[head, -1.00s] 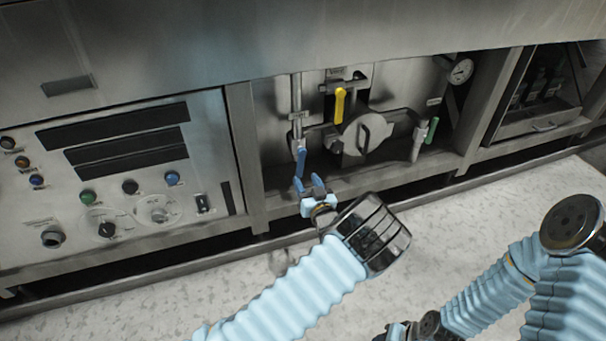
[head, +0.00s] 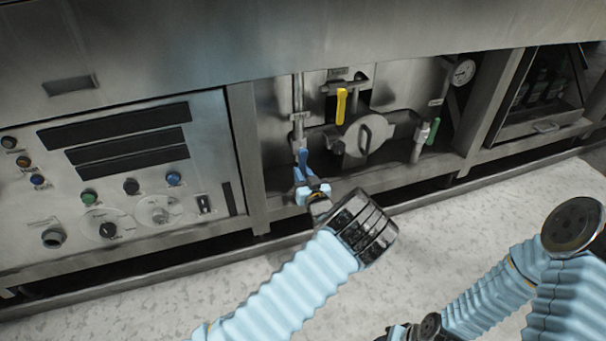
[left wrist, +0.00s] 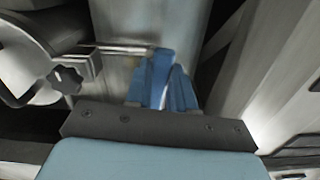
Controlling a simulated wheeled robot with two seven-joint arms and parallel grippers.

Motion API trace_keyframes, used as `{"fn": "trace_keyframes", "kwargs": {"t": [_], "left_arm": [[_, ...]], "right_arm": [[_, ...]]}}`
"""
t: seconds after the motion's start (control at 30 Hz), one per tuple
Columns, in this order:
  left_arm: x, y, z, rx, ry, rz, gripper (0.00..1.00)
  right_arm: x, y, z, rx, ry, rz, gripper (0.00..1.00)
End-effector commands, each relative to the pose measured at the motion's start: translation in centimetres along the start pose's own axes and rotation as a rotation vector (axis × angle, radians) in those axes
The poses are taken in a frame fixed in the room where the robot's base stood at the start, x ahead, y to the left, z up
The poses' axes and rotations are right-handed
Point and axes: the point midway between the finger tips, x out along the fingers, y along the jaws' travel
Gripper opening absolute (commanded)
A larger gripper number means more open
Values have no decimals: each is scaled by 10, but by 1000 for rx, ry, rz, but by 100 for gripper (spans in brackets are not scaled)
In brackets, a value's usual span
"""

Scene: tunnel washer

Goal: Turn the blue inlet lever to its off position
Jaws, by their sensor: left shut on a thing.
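The blue inlet lever (head: 303,157) hangs down from a valve on the thin vertical pipe at the left of the recessed bay. My left gripper (head: 303,174) is at the lever's lower end and is shut on it. In the left wrist view, the blue fingers (left wrist: 163,85) stand close together, and lever and fingers are hard to tell apart there. My right arm shows at the lower right; its gripper cannot be made out.
A yellow lever (head: 341,105) and a round metal hatch (head: 368,134) lie right of the blue lever. A green lever (head: 433,131) and a gauge (head: 463,72) are farther right. A control panel (head: 130,170) stands left. The pale floor (head: 450,230) is open.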

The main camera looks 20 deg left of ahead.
Motion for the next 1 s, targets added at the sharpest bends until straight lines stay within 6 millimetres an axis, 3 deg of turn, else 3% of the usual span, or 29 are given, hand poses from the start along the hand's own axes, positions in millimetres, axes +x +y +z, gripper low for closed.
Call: {"fn": "trace_keyframes", "kwargs": {"t": [0.57,1.0], "left_arm": [[0,-6,0,82,-1,0,0],[0,-29,-8,451,1,0,0]], "right_arm": [[-1,0,0,0,0,0,43],[-10,-3,-1,1,3,2,43]]}}
